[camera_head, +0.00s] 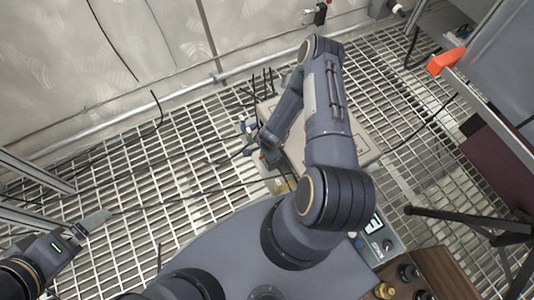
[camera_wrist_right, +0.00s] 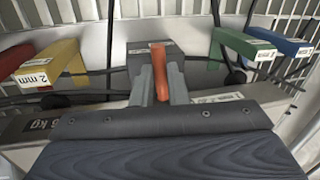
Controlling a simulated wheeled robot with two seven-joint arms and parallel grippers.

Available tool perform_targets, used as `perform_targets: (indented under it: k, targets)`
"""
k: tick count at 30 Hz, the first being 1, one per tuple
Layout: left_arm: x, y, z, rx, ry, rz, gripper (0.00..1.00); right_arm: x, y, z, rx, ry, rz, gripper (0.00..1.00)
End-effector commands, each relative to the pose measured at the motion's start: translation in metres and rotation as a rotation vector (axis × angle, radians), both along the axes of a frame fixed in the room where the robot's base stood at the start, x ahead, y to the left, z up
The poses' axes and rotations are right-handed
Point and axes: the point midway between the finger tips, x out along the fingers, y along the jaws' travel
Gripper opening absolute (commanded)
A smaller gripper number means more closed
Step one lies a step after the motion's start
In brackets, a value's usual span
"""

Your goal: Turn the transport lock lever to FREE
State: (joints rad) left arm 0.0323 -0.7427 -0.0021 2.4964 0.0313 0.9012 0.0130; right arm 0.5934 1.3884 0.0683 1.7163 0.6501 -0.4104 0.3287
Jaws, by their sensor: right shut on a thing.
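The orange lever (camera_wrist_right: 159,70) stands upright in the middle of the right wrist view, in front of a dark grey block (camera_wrist_right: 143,48) with a printed label. My right gripper (camera_wrist_right: 160,88) is shut on the lever, with one finger on each side. The lever's lower end is hidden between the fingers. The label's lettering is too small to read, so I cannot tell the lever's setting. In the head view my right arm hides most of the place where its gripper works. My left gripper (camera_head: 94,224) is at the left, away from the lever; its jaws are too small to judge.
A yellow block (camera_wrist_right: 48,68) marked 2 mm and a red block (camera_wrist_right: 13,60) stand left of the lever. Green (camera_wrist_right: 246,46) and blue (camera_wrist_right: 289,42) blocks stand right. Black cables cross the grating floor (camera_head: 165,180). An orange part (camera_head: 445,60) sticks out at upper right.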

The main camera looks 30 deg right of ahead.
Motion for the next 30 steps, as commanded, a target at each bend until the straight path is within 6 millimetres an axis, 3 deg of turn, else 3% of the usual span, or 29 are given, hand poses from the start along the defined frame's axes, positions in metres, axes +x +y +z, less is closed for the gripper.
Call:
perform_targets:
  k: [22,23,24,27,30]
  targets:
    - [0.0,0.0001,0.0001,0.0,0.0,0.0,1.0,0.003,-0.0007,0.0001,-0.002,-0.001,-0.089,0.0]
    - [0.0,0.0,0.0002,0.0,0.0,0.0,1.0,0.003,-0.0007,0.0001,-0.002,-0.001,-0.088,0.16]
    - [0.0,0.0001,0.0001,0.0,0.0,0.0,1.0,0.003,-0.0007,0.0001,-0.002,-0.001,-0.088,0.21]
    - [0.0,0.0,0.0001,0.0,0.0,0.0,1.0,0.003,-0.0005,0.0001,-0.001,-0.001,-0.087,0.34]
    - [0.0,0.0,0.0,0.0,0.0,0.0,1.0,0.0029,-0.0004,0.0001,-0.001,0.0,-0.087,0.35]
